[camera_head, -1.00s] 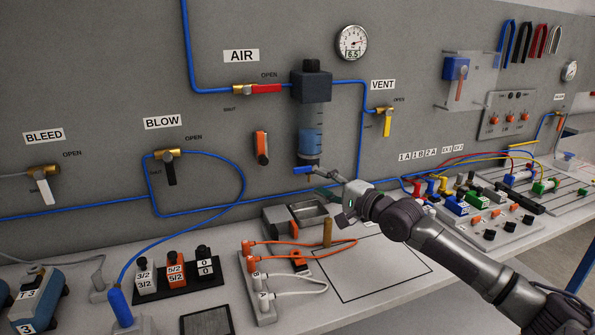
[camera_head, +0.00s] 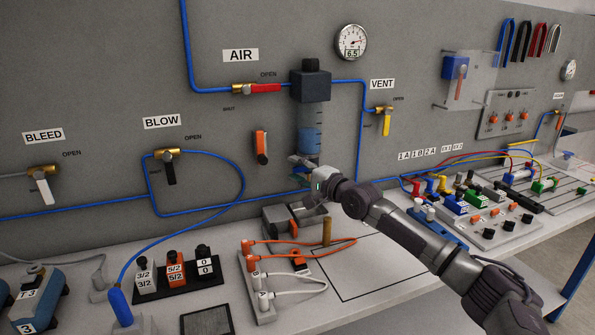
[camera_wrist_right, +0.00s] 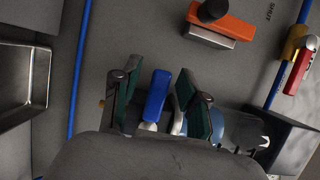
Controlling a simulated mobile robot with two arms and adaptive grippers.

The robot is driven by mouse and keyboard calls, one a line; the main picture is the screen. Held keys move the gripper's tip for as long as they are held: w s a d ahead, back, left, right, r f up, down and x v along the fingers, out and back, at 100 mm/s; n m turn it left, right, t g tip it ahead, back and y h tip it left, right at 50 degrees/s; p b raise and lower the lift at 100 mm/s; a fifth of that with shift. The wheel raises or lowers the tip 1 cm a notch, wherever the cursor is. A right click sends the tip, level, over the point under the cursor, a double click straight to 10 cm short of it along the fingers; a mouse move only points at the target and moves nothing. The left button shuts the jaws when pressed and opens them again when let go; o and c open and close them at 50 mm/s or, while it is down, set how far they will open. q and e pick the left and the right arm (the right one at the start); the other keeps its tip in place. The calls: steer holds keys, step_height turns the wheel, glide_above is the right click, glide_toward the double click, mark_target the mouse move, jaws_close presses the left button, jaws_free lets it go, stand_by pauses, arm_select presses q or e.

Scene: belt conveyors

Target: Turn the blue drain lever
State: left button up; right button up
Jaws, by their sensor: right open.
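The blue drain lever (camera_wrist_right: 157,95) shows in the right wrist view, at the bottom of the clear filter bowl. My right gripper (camera_wrist_right: 160,88) is open, with one finger on each side of the lever. Small gaps seem to show between the lever and the fingers, so I cannot tell that either touches it. In the head view my right gripper (camera_head: 300,172) is just below the filter bowl (camera_head: 311,135), which holds blue liquid, and it hides most of the lever. My left gripper is not in view.
A metal tray (camera_head: 283,219) stands on the bench below my right gripper. An orange-handled tool (camera_head: 261,147) hangs on the panel left of the bowl. A blue hose (camera_head: 363,140) runs down to the right. The outlined bench area (camera_head: 375,270) is clear.

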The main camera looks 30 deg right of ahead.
jaws_close()
